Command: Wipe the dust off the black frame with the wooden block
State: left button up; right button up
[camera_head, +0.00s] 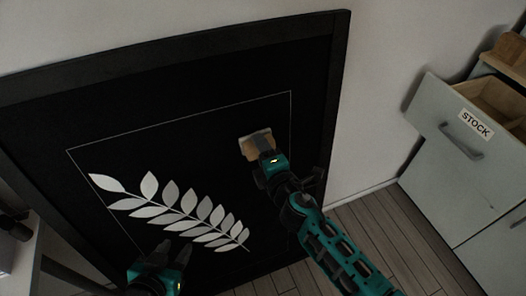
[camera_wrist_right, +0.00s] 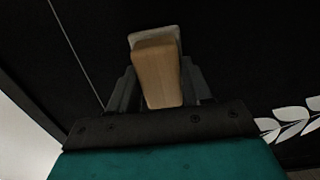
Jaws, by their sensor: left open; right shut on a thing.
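The black frame (camera_head: 185,55) leans against the wall, with a black panel inside it that bears a thin line rectangle and a white leaf branch (camera_head: 185,213). My right gripper (camera_head: 262,158) is shut on the wooden block (camera_head: 257,142), in front of the panel's upper right part. In the right wrist view the block (camera_wrist_right: 157,75) sits between the fingers, with a pale grey pad (camera_wrist_right: 153,36) at its far end. I cannot tell whether the pad touches the panel. My left gripper (camera_head: 163,255) is open and empty, low in front of the leaf stem's lower left side. No dust is clearly visible.
A grey-green cabinet (camera_head: 455,190) stands at the right, its drawer marked STOCK (camera_head: 474,123) pulled open. Wooden floor (camera_head: 385,235) lies between frame and cabinet. A light table edge (camera_head: 25,255) is at the lower left.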

jog(key=shift+w+a, duration=0.15)
jog(key=shift+w, duration=0.3)
jog(key=shift+w+d, duration=0.3)
jog(key=shift+d, duration=0.65)
jog(key=shift+w+d, duration=0.25)
jog(key=shift+d, duration=0.65)
jog(key=shift+w, duration=0.15)
jog(key=shift+s+a+r+b, duration=0.1)
jog(key=shift+s+a+b, duration=0.15)
jog(key=shift+a, duration=0.75)
jog(key=shift+s+a+b, duration=0.1)
jog(key=shift+s+a, duration=0.2)
jog(key=shift+a, duration=0.7)
jog(key=shift+c, duration=0.3)
jog(key=shift+p+v, duration=0.65)
jog(key=shift+v, duration=2.35)
